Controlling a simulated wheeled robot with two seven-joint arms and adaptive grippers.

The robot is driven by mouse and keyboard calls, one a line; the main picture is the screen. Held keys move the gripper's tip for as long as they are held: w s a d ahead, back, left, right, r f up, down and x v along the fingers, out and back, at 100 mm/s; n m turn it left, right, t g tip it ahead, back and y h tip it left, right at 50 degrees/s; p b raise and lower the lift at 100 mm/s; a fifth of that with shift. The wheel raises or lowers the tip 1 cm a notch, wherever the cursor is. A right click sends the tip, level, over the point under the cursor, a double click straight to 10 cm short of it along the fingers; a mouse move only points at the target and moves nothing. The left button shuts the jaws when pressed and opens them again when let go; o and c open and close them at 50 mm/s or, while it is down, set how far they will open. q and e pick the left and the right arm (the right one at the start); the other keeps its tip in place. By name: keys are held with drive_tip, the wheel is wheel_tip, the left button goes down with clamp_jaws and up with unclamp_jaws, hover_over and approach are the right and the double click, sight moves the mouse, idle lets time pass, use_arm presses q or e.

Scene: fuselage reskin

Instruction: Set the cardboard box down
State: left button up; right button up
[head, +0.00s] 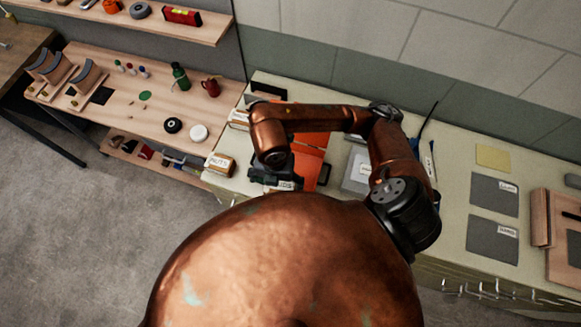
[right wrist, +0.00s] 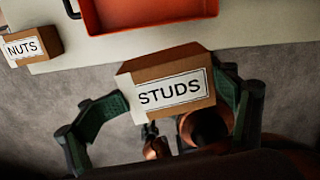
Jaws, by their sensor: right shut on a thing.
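My right gripper (head: 270,180) is shut on a small cardboard box labelled STUDS (right wrist: 172,92), seen between its green-grey fingers in the right wrist view. In the head view the label of this box (head: 286,186) shows partly beside the gripper, near the front edge of the pale bench (head: 455,215). In the right wrist view the box appears in front of the bench edge and floor; its height above the bench cannot be told. My left gripper is not in view.
A NUTS box (head: 220,164) stands at the bench's left front corner, with another labelled box (head: 239,118) behind. An orange tray (head: 312,142) and a grey labelled tray (head: 356,176) lie nearby. Grey mats (head: 493,196) lie farther right. A wooden table (head: 140,90) adjoins on the left.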

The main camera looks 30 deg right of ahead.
drive_tip(key=shift+s+m, duration=0.15)
drive_tip(key=shift+m, duration=0.45)
drive_tip(key=w+d+f, duration=0.4)
drive_tip(key=w+d+f+p, duration=0.1)
drive_tip(key=w+d+f, duration=0.3)
drive_tip(key=w, duration=0.1)
drive_tip(key=shift+d+f, duration=0.15)
drive_tip(key=shift+d, duration=0.1)
drive_tip(key=shift+w+d+f, duration=0.3)
drive_tip(key=shift+w+f, duration=0.1)
drive_tip(key=shift+f, duration=0.25)
wheel_tip(320, 180, down, 3)
drive_tip(key=shift+w+d+p, duration=0.1)
drive_tip(key=shift+d+p, duration=0.05)
drive_tip(key=shift+p, duration=0.5)
drive_tip(key=shift+f, duration=0.15)
drive_tip(key=shift+f, duration=0.1)
drive_tip(key=o, duration=1.8)
